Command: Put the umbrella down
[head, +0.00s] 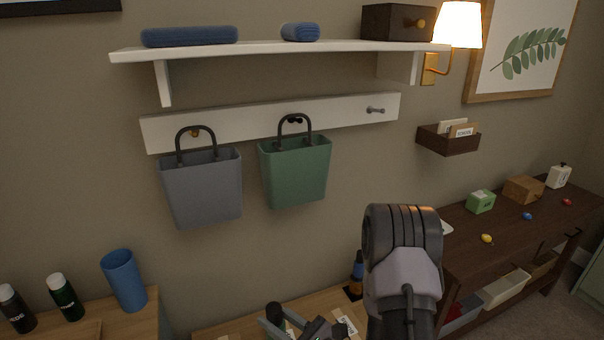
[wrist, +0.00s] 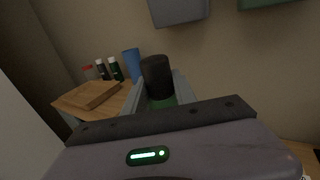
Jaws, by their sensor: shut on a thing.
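My gripper (wrist: 160,100) is shut on an upright thing with a dark, round top and a green part below it, which I take to be the umbrella (wrist: 156,76). In the head view, my gripper (head: 290,328) is at the bottom edge, and the umbrella's dark top (head: 274,309) shows beside the fingers. Its lower part is hidden by the gripper and the frame edge. It appears to be over or in front of the low wooden surface (head: 232,326); I cannot tell whether it touches.
A grey bin (head: 202,190) and a green bin (head: 296,172) hang from the white rail; its right peg (head: 376,110) is bare. A blue cup (head: 124,281) and bottles (head: 64,297) stand at left. A dark sideboard (head: 500,237) with small objects is at right.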

